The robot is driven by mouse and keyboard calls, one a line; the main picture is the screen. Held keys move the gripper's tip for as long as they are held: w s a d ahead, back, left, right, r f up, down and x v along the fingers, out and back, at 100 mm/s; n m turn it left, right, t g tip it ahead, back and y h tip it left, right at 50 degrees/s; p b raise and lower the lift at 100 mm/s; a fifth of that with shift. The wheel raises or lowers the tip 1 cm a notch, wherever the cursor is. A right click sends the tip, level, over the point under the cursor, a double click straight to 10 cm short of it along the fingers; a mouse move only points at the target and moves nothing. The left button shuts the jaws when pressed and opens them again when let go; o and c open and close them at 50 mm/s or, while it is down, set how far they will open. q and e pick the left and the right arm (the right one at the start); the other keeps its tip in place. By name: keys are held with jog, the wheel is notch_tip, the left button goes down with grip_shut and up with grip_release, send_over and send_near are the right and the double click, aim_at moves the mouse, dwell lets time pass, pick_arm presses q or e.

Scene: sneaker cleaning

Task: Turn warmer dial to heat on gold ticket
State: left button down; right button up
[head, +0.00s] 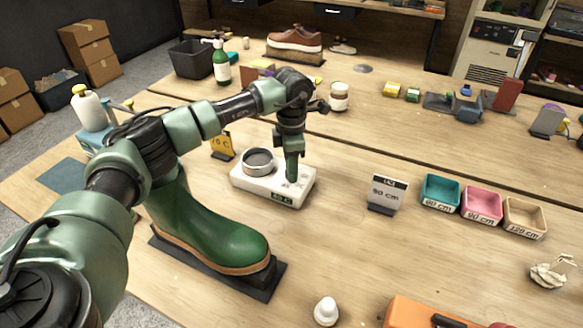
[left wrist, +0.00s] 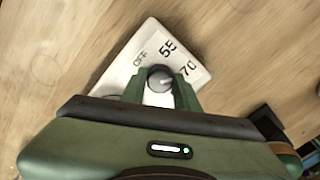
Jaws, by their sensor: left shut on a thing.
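The white warmer (head: 262,190) sits on the table with a round metal cup (head: 258,162) on its left part. A small green display is on its front, too small to read. My left gripper (head: 291,178) points down over its right part. In the left wrist view the fingers are shut on the grey dial (left wrist: 160,79), one on each side. The labels OFF, 55 and 70 show around it. A pale mark is on the dial's right side; its exact setting is unclear. The gold ticket (head: 228,146) stands behind the warmer, partly hidden, its text ending in "0 C". My right gripper is not in view.
A green boot (head: 205,228) on a dark stand is at front left. A jar (head: 339,97) stands behind.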

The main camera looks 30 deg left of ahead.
pick_arm(q)
jog(key=shift+r, duration=0.1)
jog(key=c, duration=1.1)
grip_release()
jog(key=shift+o, duration=0.2)
notch_tip(320, 180, up, 8)
jog(key=shift+f+b, duration=0.15)
jog(key=shift+b, duration=0.55)
